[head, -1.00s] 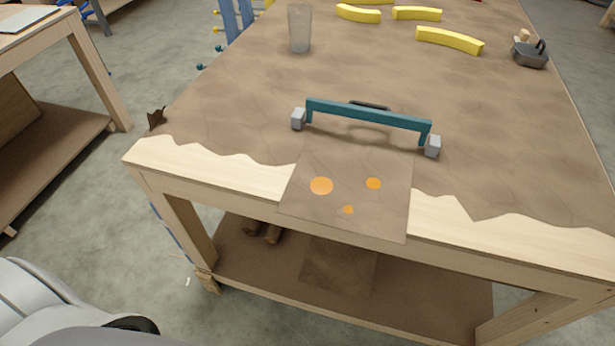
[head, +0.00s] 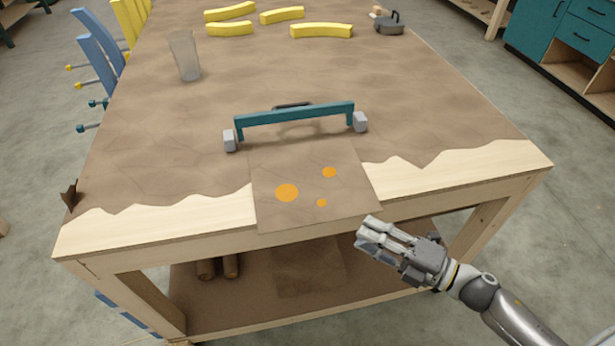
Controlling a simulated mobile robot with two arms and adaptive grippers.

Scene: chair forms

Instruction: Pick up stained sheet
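The stained sheet (head: 315,188) is a brown square with several orange spots. It lies at the near edge of the workbench, its lower part reaching over the front edge. A teal bar with grey end blocks (head: 294,115) stands just behind its far edge. My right gripper (head: 366,234) is in front of the bench, to the right of and below the sheet's near right corner. Its fingers point left and look apart, with nothing between them. It does not appear to touch the sheet. My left gripper is not in view.
The workbench (head: 460,165) has a brown cover with a ragged front edge. A small dark jagged piece (head: 70,195) is at the left edge.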

